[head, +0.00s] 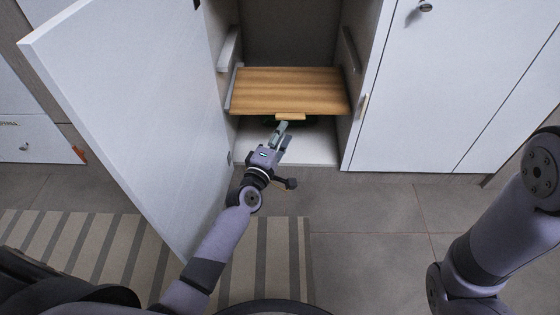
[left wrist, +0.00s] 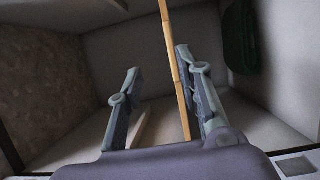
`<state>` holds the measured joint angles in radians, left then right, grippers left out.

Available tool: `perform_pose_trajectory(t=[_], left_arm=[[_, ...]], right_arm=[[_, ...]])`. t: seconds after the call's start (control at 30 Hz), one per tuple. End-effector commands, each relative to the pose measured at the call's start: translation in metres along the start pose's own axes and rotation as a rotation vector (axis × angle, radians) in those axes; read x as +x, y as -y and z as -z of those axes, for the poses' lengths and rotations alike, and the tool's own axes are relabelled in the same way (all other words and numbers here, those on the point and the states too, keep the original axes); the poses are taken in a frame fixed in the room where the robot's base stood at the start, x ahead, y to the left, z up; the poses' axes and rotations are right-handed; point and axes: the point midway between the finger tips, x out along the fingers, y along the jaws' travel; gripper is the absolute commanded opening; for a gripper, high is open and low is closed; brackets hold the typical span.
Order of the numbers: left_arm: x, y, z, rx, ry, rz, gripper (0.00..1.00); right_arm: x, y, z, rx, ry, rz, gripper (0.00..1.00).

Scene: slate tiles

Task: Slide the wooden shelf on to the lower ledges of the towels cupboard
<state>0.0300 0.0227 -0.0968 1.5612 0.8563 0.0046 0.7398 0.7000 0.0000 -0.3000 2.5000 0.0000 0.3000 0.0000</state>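The wooden shelf (head: 288,90) lies roughly level inside the open towels cupboard (head: 322,150), with a small front lip (head: 290,117). A grey lower ledge (head: 233,88) shows along its left edge; the right lower ledge is hidden. In the left wrist view the shelf (left wrist: 178,75) appears edge-on as a thin strip. My left gripper (head: 283,133) is at the shelf's front. Its fingers, also in the left wrist view (left wrist: 160,100), are apart, with the shelf's edge between them, close to the right finger. Contact is unclear. My right gripper is out of view.
Upper ledges (head: 229,48) are above the shelf. A dark green item (left wrist: 238,38) is in the cupboard, partly hidden below the shelf. The white door (head: 130,110) stands open at left. A closed white door (head: 430,90) is at right. A striped rug (head: 120,245) lies in front.

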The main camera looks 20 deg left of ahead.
Motion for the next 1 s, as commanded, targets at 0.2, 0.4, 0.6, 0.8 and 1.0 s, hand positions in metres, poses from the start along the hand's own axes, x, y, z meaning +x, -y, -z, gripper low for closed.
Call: perform_pose_trajectory(t=[0.2,0.4,0.6,0.8,1.0], left_arm=[[-0.042,-0.002,-0.016,0.001,0.002,0.003,0.33],[-0.077,-0.003,-0.030,0.000,0.002,0.002,0.33],[-0.100,-0.002,-0.039,0.001,0.001,0.001,0.33],[-0.108,-0.003,-0.042,0.001,0.000,-0.001,0.33],[-0.108,-0.011,-0.042,0.020,-0.005,-0.018,0.33]], right_arm=[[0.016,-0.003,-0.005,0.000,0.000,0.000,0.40],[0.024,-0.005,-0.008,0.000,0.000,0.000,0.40],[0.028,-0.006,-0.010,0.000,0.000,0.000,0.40],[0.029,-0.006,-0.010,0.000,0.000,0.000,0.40],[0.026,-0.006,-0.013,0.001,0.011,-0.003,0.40]])
